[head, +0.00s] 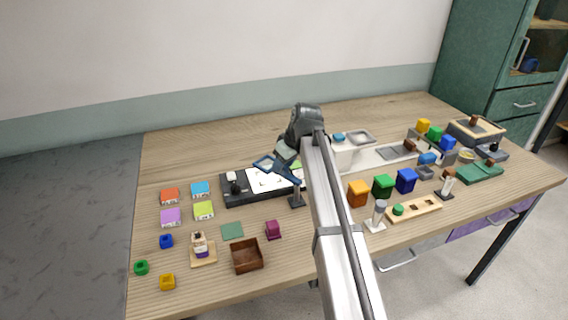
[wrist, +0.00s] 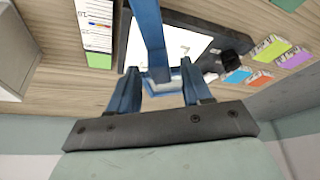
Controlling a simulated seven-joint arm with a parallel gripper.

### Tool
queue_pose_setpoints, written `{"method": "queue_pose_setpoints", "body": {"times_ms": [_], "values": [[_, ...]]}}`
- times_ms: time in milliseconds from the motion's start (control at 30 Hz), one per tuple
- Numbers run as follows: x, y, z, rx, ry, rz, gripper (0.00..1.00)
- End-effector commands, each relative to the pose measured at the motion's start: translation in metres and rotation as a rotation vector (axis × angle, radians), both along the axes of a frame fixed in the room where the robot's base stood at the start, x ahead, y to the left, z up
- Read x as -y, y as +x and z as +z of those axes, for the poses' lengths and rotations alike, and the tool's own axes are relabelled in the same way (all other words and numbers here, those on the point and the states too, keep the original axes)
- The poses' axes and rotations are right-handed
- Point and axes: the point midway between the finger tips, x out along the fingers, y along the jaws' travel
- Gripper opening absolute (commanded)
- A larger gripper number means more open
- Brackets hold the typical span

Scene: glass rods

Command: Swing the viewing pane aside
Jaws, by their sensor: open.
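The viewing pane (head: 264,162) appears as a small blue-framed piece over the black-edged board with a white face (head: 262,182). A dark stand (head: 296,202) is at the board's front right. In the wrist view a blue bar (wrist: 150,28) comes down from the top edge to a small frame between my fingers. My gripper (wrist: 160,78) is open, with one finger on each side of this blue part. Whether either finger touches it I cannot tell. In the head view my arm hides part of the board and the gripper's fingertips.
Coloured blocks, including a red one (head: 169,196), lie left of the board. A brown open box (head: 247,256) and a small bottle (head: 199,243) stand in front. Bins, including an orange one (head: 358,193), stand right of my arm. The table's back left is clear.

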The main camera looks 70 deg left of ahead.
Motion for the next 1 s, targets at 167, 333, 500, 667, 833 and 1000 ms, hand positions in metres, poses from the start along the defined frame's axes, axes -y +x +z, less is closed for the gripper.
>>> {"method": "queue_pose_setpoints", "body": {"times_ms": [167, 333, 500, 667, 833, 1000], "values": [[0.0001, -0.0001, 0.0001, 0.0, 0.0, 0.0, 0.43], [0.0001, -0.0001, 0.0001, 0.0, 0.0, 0.0, 0.27], [0.0, 0.0, 0.0001, 0.0, 0.0, 0.0, 0.11], [0.0, 0.0001, 0.0002, 0.0, 0.0, 0.0, 0.0], [0.0, 0.0002, 0.0002, 0.0, 0.0, 0.0, 0.0], [0.0, 0.0003, 0.0003, 0.0, 0.0, 0.0, 0.0]]}}
